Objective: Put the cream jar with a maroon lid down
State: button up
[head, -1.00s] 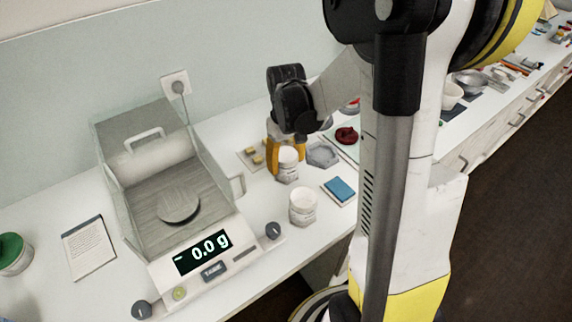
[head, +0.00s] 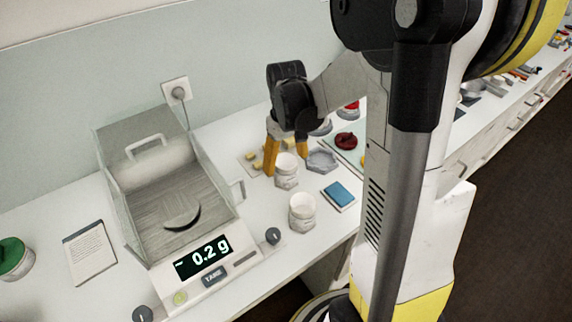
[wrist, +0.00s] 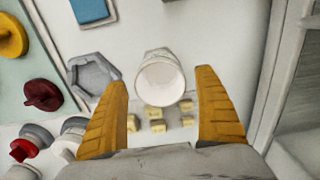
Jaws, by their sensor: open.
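A white open-topped jar (head: 286,174) stands upright on the counter, and its mouth faces up in the wrist view (wrist: 161,82). I see no lid on it. My gripper (head: 285,160) is open, with its orange fingers either side of this jar; the wrist view (wrist: 161,75) shows a gap on both sides. A second open white jar (head: 302,214) stands nearer the counter's front. A maroon lid-like piece (head: 346,140) lies on the green mat, apart from both jars, and also shows in the wrist view (wrist: 42,95).
A glass-sided balance (head: 165,215) reading 0.2 g stands left of the jars. A grey hexagonal dish (head: 321,160), a blue block (head: 339,195) and small yellow cubes (wrist: 154,112) lie close around the gripper. A green-lidded jar (head: 12,258) stands far left.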

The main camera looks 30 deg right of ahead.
notch_tip(320, 180, up, 10)
jog(key=f+p, duration=0.1)
jog(key=p, duration=0.2)
jog(key=s+a+r+t, duration=0.3)
jog(key=s+a, duration=0.2)
jog(key=a, duration=0.1)
jog(key=s+a+r+t, duration=0.3)
jog(key=s+a+t, duration=0.1)
jog(key=a, duration=0.3)
jog(key=shift+s+a+r, duration=0.25)
jog(key=shift+s+r, duration=0.05)
jog(key=shift+s, duration=0.6)
